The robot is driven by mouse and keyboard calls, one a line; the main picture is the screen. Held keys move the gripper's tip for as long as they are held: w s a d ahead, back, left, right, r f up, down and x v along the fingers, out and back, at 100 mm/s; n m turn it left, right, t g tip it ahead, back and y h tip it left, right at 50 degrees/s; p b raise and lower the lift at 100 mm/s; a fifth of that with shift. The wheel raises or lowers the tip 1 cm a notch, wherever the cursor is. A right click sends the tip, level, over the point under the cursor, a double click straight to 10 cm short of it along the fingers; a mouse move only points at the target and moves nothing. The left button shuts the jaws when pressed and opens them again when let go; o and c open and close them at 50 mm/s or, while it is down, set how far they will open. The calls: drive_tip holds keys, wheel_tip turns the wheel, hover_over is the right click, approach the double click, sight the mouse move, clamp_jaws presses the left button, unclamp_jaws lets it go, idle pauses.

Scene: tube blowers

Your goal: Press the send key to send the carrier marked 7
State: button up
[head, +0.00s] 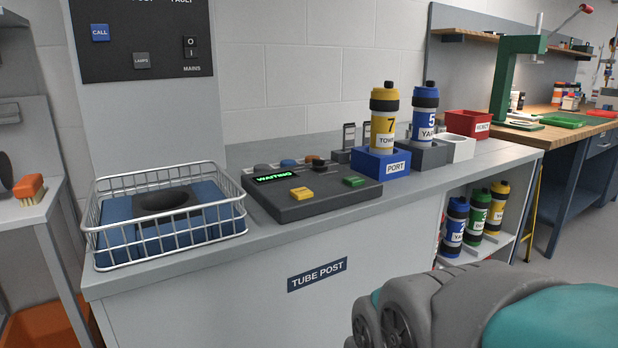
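The yellow carrier marked 7 (383,118) stands upright in the blue box labelled PORT (380,163). The dark sloped key panel (311,197) lies on the counter to its left. Its lit green display (276,177) appears to read WAITING. A yellow key (301,193) and a green key (353,181) sit on the panel, with grey, blue and brown knobs at its back edge. Key lettering is too small to read, so I cannot tell which is the send key.
A blue carrier marked 5 (424,115) stands in a grey box (420,156) beside the PORT box. White (456,148) and red (468,123) boxes stand further right. A wire basket (165,225) with blue padding is at left. Several carriers stand on the shelf below.

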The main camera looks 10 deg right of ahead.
clamp_jaws()
idle(1.4)
